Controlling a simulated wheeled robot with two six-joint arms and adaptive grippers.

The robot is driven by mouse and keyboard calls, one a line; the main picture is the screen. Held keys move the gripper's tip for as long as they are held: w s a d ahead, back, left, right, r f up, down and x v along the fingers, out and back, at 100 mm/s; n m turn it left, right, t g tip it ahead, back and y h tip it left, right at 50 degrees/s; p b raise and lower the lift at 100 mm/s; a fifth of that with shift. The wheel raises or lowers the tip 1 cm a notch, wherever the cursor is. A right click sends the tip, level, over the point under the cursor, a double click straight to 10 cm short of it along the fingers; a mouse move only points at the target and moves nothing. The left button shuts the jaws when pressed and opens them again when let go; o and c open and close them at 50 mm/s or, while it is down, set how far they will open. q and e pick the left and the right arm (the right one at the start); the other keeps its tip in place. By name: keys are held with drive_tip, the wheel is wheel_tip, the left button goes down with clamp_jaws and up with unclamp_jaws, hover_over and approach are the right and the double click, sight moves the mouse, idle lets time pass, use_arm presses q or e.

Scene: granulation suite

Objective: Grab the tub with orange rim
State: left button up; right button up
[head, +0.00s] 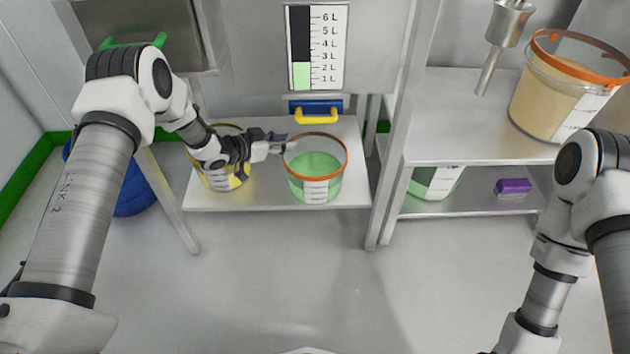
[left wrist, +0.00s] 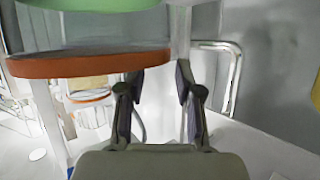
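A clear tub with an orange rim (head: 316,190) and green contents stands upright on the low steel shelf. My left gripper (head: 280,143) is at the left side of its rim. A second orange-rimmed tub (head: 545,105), with tan contents, stands on the right-hand shelf. My right gripper is out of view.
A tub with yellow contents (head: 222,182) stands left of the green one, partly hidden by my left arm. A level gauge (head: 316,50) and a blue-yellow handle (head: 316,110) are behind. A shelf post (head: 385,200) stands to the right. The floor in front is clear.

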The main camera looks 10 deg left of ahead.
sight(297, 139)
use_arm(q)
drive_tip(key=b+x, duration=0.4)
drive_tip(key=x, duration=0.1)
drive_tip(key=shift+w+a+f, duration=0.1)
drive_tip(key=shift+w+f, duration=0.1)
drive_tip(key=shift+f, duration=0.05)
drive_tip(key=shift+r, duration=0.25)
clamp_jaws()
drive_tip(key=shift+r+p, duration=0.2)
drive_tip(key=shift+p, duration=0.15)
